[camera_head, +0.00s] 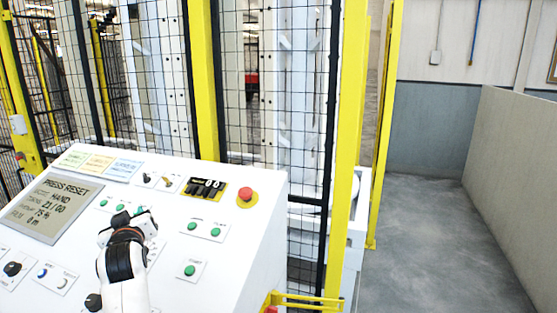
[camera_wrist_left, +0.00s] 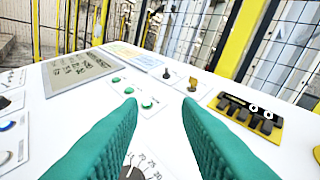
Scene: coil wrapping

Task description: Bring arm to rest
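My left arm, white and black, reaches up over the sloped white control panel (camera_head: 246,240) in the head view. My left gripper (camera_head: 141,211) is mostly hidden behind its own wrist there. In the left wrist view its two green ribbed fingers (camera_wrist_left: 159,104) stand wide apart with nothing between them, above the panel near green buttons (camera_wrist_left: 147,103). I cannot tell from these frames whether a fingertip touches the panel. My right gripper is in neither view.
The panel carries a display reading "PRESS RESET" (camera_head: 50,209), a red emergency knob (camera_head: 247,194), a black switch block (camera_head: 205,188) and several green buttons. A yellow-posted mesh fence (camera_head: 262,90) stands behind. Open grey floor (camera_head: 430,250) lies at the right, beside a low wall (camera_head: 515,170).

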